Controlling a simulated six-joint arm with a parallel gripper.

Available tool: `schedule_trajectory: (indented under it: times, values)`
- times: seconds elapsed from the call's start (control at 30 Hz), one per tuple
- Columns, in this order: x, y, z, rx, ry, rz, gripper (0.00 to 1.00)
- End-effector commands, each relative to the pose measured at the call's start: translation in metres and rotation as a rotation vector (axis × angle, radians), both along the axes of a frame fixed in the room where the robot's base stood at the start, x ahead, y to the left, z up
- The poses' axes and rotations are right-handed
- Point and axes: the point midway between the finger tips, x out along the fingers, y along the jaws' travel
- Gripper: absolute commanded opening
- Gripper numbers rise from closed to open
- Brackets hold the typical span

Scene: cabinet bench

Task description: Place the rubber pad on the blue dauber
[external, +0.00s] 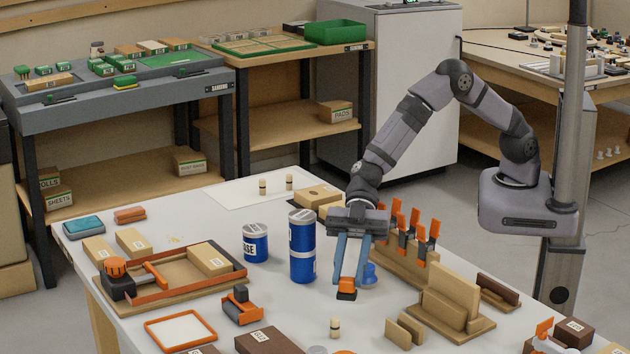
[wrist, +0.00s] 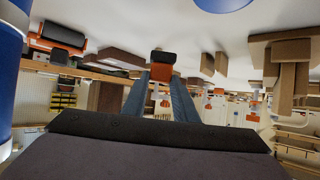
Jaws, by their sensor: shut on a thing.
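My gripper (external: 348,278) is shut on a small orange block with a dark layer, which appears to be the rubber pad (external: 347,285). In the wrist view the pad (wrist: 162,64) sits between the fingertips. In the external view its dark side faces down. The blue dauber (external: 370,275) stands on the table just right of the fingertips and is partly hidden by a finger. A blue round shape, probably the dauber (wrist: 222,3), is cut off at the top edge of the wrist view. The pad and dauber look apart.
Two blue cans (external: 302,246) (external: 255,243) stand left of my gripper. An orange-clipped wooden rack (external: 405,250) is behind right, with wooden boards on a stand (external: 450,300) at right. An orange clamp (external: 241,305) and a wooden peg (external: 335,327) lie in front.

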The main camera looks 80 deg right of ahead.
Motion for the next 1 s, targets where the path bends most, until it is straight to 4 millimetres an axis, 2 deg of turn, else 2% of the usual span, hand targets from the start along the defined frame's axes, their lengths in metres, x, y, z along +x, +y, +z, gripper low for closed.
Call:
schedule_trajectory:
  times: [0.37,0.83,0.87,0.9,1.0]
  values:
    - [0.000,0.000,-0.035,-0.001,0.002,-0.001,0.04]
    - [0.000,0.000,-0.041,0.000,0.000,0.000,0.04]
    - [0.000,0.000,-0.040,0.000,0.000,0.000,0.33]
    - [0.000,0.000,-0.040,0.000,0.000,0.000,0.43]
    - [0.000,0.000,-0.040,0.000,0.000,0.000,0.45]
